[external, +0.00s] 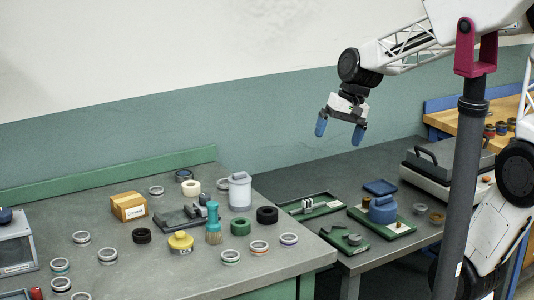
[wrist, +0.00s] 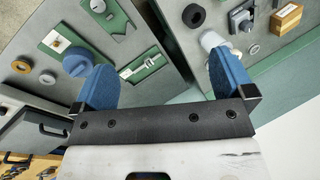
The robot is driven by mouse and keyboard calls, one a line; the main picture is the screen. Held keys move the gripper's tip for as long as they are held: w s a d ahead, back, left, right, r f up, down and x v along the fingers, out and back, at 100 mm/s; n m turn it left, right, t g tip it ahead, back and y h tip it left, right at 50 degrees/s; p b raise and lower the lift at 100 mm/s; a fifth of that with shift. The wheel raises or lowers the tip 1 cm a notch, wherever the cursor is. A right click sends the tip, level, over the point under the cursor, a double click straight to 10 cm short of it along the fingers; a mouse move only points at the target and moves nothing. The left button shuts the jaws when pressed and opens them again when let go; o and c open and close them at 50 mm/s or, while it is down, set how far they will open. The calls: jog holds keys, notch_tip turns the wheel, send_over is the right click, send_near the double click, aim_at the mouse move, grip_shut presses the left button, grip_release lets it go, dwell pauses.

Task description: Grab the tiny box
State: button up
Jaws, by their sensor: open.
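The tiny box (external: 129,206) is a small orange-brown cardboard box with a white label, lying on the left grey bench toward its back. It also shows in the wrist view (wrist: 286,18) at the upper right. My gripper (external: 341,130) has two blue fingers, spread apart and empty. It hangs in the air above the gap between the two benches, well to the right of the box and apart from it. In the wrist view my gripper (wrist: 165,88) shows both fingers with nothing between them.
On the left bench (external: 180,285), a grey pitcher (external: 240,191), a teal brush (external: 213,224), a yellow knob (external: 180,241), a dark fixture (external: 182,218) and several rings stand around the box. The right bench holds green trays (external: 382,222) and a grey case (external: 445,175).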

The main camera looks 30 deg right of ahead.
jog(key=w+a+f+m+g+y, duration=0.1)
jog(key=w+a+m+y, duration=0.15)
jog(key=w+a, duration=0.65)
jog(key=m+g+y, duration=0.2)
jog(key=m+y, duration=0.3)
jog(key=m, duration=0.2)
send_near(137, 196)
jog(key=s+d+r, duration=0.5)
jog(key=s+d, duration=0.2)
jog(key=s, duration=0.1)
jog(key=w+a+f+m, duration=0.1)
jog(key=w+a+f, duration=0.1)
jog(key=a, duration=0.1)
jog(key=w+a+f+m+y, duration=0.1)
jog(key=w+a+f, duration=0.1)
jog(key=a+f, duration=0.1)
jog(key=w+a+f+m+y, duration=0.1)
jog(key=w+a+f, duration=0.2)
jog(key=a, duration=0.1)
jog(key=shift+y, duration=0.25)
jog(key=shift+w+a+f+m, duration=0.1)
jog(key=shift+a+f+m, duration=0.1)
jog(key=shift+f+m, duration=0.05)
jog(key=shift+x, duration=1.2)
jog(key=shift+a, duration=0.15)
jog(key=shift+x, duration=2.5)
